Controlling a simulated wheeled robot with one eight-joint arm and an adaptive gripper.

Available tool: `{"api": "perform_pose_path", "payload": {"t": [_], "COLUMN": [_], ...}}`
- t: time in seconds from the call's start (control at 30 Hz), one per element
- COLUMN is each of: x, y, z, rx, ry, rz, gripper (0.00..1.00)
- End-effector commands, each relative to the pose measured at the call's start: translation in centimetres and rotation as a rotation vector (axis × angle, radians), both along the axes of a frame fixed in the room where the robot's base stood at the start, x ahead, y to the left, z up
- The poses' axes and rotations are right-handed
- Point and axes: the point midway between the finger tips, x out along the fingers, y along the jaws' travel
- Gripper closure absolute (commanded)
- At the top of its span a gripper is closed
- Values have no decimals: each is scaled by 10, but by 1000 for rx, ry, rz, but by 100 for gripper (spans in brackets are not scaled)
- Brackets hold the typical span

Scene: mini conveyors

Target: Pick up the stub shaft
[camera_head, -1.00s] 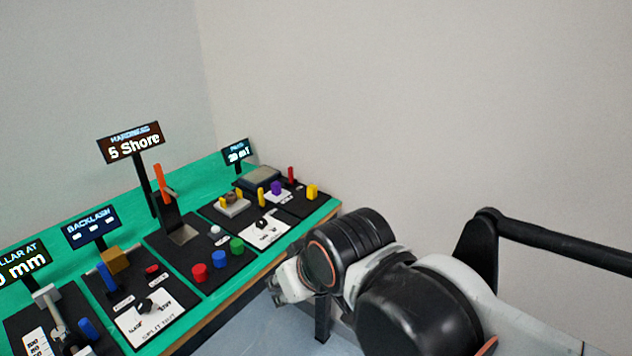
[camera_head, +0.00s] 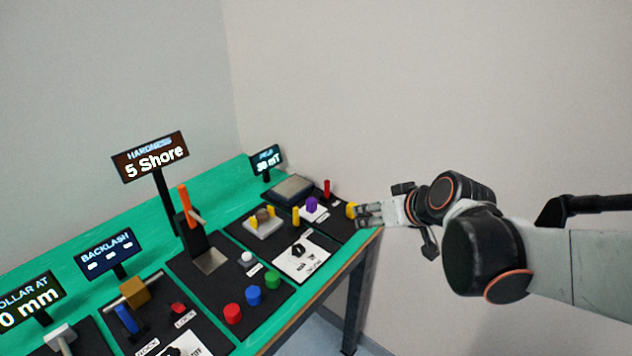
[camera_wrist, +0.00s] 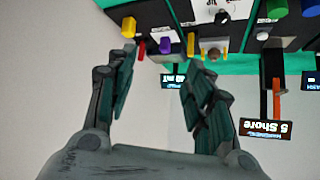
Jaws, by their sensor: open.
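My gripper (camera_head: 364,213) is open and empty at the far right end of the bench; in the wrist view (camera_wrist: 160,68) its two fingers are spread. I cannot tell for sure which piece is the stub shaft. A short yellow piece (camera_head: 350,210) is just left of the fingertips in the head view; it also shows in the wrist view (camera_wrist: 128,27) beyond the left finger. Contact between fingers and the yellow piece cannot be made out.
The green bench (camera_head: 225,197) carries several black panels. Red (camera_head: 233,313), blue (camera_head: 253,295) and green (camera_head: 271,280) cylinders stand nearer the front edge. An upright with an orange lever (camera_head: 184,199) and sign posts rise from it.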

Motion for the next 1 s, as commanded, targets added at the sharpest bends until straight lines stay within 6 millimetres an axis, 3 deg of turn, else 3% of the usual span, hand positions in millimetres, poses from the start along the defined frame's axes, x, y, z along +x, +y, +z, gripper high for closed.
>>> {"api": "perform_pose_path", "payload": {"t": [0.2,0.5,0.7,1.0], "x": [60,122,145,158], "y": [26,55,68,78], "z": [-16,-59,-88,-109], "rx": [34,75,91,98], "ry": [-89,-226,-301,-343], "rz": [92,190,229,247], "gripper": [52,52,52,52]}}
